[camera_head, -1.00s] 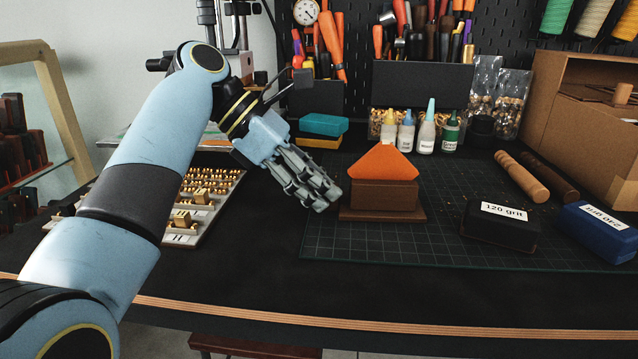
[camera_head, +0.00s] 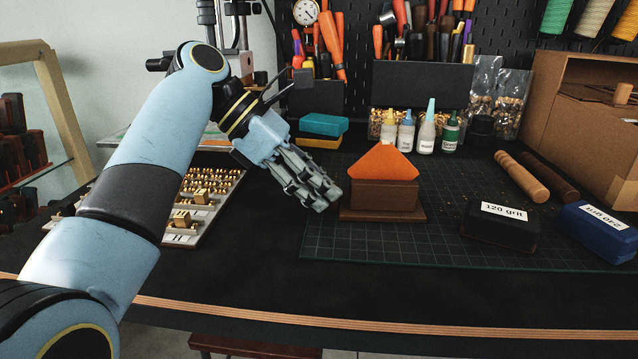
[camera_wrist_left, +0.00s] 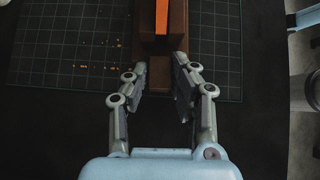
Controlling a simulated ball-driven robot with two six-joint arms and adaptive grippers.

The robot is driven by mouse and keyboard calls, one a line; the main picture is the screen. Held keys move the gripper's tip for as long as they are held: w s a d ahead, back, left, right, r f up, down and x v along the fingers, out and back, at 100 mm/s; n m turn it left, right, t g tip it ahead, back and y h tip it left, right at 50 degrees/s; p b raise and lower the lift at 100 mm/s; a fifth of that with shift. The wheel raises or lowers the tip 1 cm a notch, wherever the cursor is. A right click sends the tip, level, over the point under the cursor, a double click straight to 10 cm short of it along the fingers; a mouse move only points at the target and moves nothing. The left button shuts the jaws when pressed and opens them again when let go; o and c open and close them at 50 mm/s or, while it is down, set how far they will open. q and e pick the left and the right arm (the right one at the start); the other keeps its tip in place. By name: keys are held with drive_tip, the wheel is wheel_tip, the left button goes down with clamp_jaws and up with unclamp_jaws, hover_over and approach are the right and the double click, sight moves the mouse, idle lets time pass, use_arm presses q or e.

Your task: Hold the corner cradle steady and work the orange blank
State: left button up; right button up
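The corner cradle (camera_head: 385,195) is a brown wooden block on a wider base plate, upright on the cutting mat. The orange blank (camera_head: 383,163) stands in its top as a triangle. In the left wrist view the blank (camera_wrist_left: 162,17) shows edge-on as a thin strip above the cradle (camera_wrist_left: 178,28). My left gripper (camera_head: 332,197) is at the cradle's left end. Its two fingers (camera_wrist_left: 160,72) are spread apart, with the tips by the cradle's near end. I cannot tell whether they touch it. My right gripper is not in view.
The dark gridded mat (camera_head: 345,243) has orange crumbs in the wrist view. To the right lie a black 120 grit block (camera_head: 500,228), a blue block (camera_head: 598,232) and wooden rods (camera_head: 522,176). Small bottles (camera_head: 426,130) stand behind. A tray of brass pieces (camera_head: 205,205) lies left.

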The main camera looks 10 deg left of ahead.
use_arm(q)
clamp_jaws()
drive_tip(key=shift+p, duration=0.45)
idle(0.7)
drive_tip(key=shift+s+f, duration=0.1)
drive_tip(key=shift+f, duration=0.05)
idle(0.4)
drive_tip(key=shift+o, duration=1.2)
unclamp_jaws()
drive_tip(key=o, duration=0.3)
drive_tip(key=shift+o, duration=0.2)
drive_tip(key=shift+a, duration=0.1)
drive_tip(key=v, duration=1.2)
